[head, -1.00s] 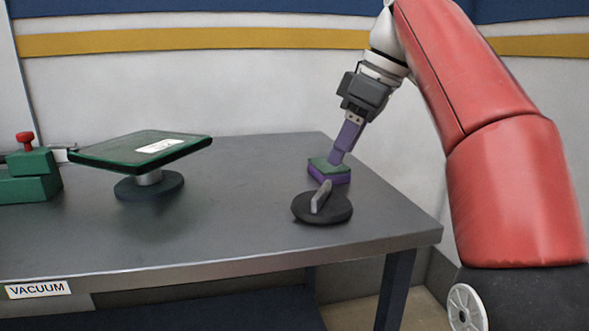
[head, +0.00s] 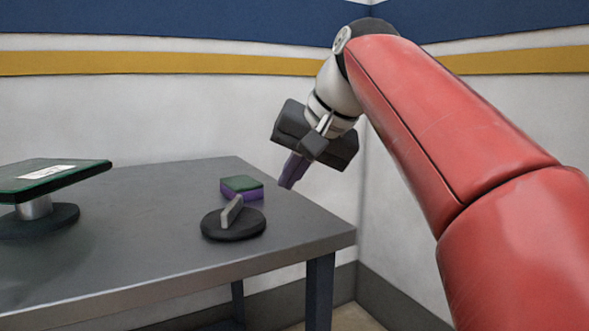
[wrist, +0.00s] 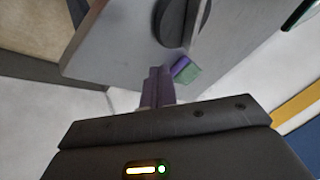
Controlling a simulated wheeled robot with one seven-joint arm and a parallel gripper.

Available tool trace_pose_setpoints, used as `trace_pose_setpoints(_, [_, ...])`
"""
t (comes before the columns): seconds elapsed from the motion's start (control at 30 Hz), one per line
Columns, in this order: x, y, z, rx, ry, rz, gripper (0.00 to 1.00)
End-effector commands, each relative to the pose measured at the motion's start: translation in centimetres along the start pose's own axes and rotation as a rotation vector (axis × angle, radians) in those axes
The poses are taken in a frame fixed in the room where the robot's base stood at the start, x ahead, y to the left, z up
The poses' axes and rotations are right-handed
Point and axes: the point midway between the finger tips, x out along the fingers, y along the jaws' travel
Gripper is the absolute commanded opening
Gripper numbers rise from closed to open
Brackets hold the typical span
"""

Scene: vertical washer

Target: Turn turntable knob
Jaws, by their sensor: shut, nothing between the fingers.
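The knob is a black round disc (head: 233,224) with a raised grey bar handle (head: 231,211), near the right front of the table. It shows at the top of the wrist view (wrist: 177,22), partly cut off by the frame edge. The turntable (head: 50,180), a green-topped tilted plate on a round dark foot, stands at the left and is partly out of the head view. My gripper (head: 287,184) has purple fingers, shut and empty. It is in the air above the table's right side, to the right of the knob and apart from it.
A small green and purple block (head: 242,188) sits just behind the knob; it also shows in the wrist view (wrist: 186,69). The grey table (head: 150,240) ends at its right corner. A white wall stands behind it.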

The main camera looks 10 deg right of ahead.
Motion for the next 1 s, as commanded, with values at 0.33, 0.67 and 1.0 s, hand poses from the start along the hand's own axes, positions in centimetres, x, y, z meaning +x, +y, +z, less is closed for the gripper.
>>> trace_pose_setpoints(0.33, [6.0, -1.6, 0.0, -0.006, -0.002, -0.001, 0.00])
trace_pose_setpoints(0.67, [7.0, -3.6, 0.0, -0.003, 0.000, 0.001, 0.00])
trace_pose_setpoints(1.0, [7.0, -3.5, 0.0, -0.004, -0.002, 0.000, 0.00])
